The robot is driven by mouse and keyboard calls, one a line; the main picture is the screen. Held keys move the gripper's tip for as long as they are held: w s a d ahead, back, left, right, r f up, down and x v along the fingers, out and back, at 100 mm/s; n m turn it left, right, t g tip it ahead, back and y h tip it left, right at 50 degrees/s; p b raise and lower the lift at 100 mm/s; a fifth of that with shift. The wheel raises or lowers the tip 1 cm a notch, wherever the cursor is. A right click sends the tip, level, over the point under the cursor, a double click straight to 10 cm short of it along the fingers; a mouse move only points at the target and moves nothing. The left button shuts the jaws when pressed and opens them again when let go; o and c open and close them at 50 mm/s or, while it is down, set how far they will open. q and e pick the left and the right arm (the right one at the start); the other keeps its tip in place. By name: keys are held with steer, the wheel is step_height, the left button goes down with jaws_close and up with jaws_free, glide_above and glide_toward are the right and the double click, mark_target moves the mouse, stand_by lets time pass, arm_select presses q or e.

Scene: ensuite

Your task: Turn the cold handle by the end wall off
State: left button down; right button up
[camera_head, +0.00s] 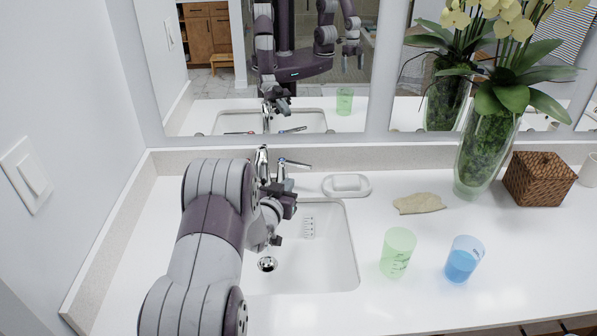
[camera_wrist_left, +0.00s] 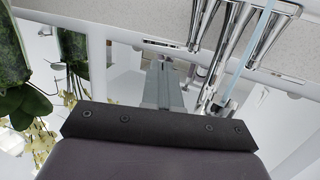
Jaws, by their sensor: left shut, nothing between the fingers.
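The chrome faucet (camera_head: 262,165) stands at the back rim of the sink nearest the left end wall. The cold handle (camera_head: 295,163), a chrome lever with a blue mark at its base, sticks out to the right. My left gripper (camera_head: 287,199) is shut and empty, over the back of the basin in front of the handle. My left arm hides the hot side.
The sink (camera_head: 315,270) lies below my left arm. A soap dish (camera_head: 346,185), tan cloth (camera_head: 420,203), green cup (camera_head: 397,252) and blue cup (camera_head: 463,258) stand to the right. A mirror (camera_head: 300,70) rises behind the faucet. My right arm shows only as a reflection.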

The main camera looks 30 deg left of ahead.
mark_target(306, 167)
arm_select(q)
steer(key=p+x, duration=0.1)
steer(key=x, duration=0.7)
steer(key=shift+w, duration=0.1)
steer(key=b, duration=0.1)
steer(key=w+b, duration=0.2)
steer(key=b, duration=0.1)
steer(key=shift+d+f, duration=0.3)
steer(key=shift+f, duration=0.1)
steer(key=shift+w+r, duration=0.1)
steer(key=shift+w, duration=0.3)
steer(key=shift+r, duration=0.35)
steer(key=shift+d+f, duration=0.1)
steer(key=shift+d, duration=0.05)
